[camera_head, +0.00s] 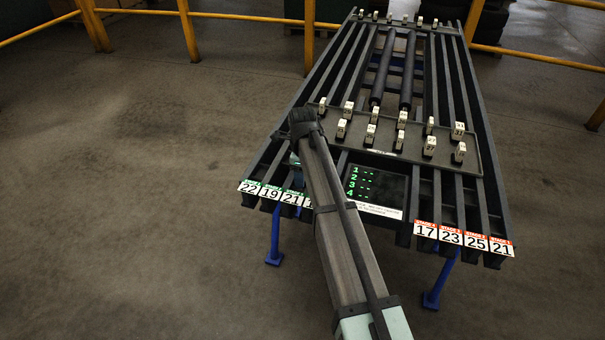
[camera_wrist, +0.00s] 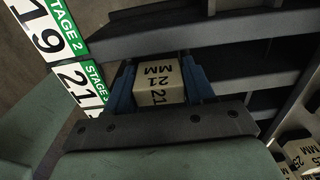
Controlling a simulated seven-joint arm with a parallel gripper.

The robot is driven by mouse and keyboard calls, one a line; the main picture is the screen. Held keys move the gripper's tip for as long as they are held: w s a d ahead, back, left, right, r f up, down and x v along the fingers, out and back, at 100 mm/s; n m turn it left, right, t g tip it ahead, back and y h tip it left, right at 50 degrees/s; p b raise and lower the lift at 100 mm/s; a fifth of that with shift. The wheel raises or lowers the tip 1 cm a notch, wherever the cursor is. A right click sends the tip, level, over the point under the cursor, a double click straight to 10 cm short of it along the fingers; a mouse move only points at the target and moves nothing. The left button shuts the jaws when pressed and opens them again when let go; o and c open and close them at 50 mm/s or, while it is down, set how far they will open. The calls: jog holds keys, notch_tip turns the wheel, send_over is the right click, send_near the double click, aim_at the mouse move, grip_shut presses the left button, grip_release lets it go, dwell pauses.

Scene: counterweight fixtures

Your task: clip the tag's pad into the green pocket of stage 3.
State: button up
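My gripper (camera_wrist: 160,84) has its two blue fingers on either side of a cream tag (camera_wrist: 157,72) marked "21 MM", and it is shut on it. The tag's pad is not clearly visible. The green stage 3 label (camera_wrist: 76,78), reading 21, is left of the tag in the wrist view, apart from it. It also shows in the head view (camera_head: 292,197), third in the green row. The pocket itself cannot be made out among the dark rails. In the head view my arm hides the gripper and the held tag.
A dark tray (camera_head: 395,150) with several cream tags stands on the rails. A display panel (camera_head: 376,186) shows dashes beside 1 to 4. Red labels (camera_head: 463,238) 17, 23, 25, 21 line the right front edge. Yellow railings (camera_head: 190,32) stand behind. Floor at left is clear.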

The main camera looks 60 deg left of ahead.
jog(key=o, duration=0.3)
jog(key=shift+s+d+f, duration=0.15)
jog(key=shift+d+f, duration=0.1)
jog(key=shift+f, duration=0.55)
jog(key=shift+o, duration=0.2)
jog(key=shift+d, duration=0.1)
jog(key=shift+s, duration=0.1)
notch_tip(320, 180, up, 15)
jog(key=shift+w+a+r, duration=0.2)
jog(key=shift+w+a, duration=0.05)
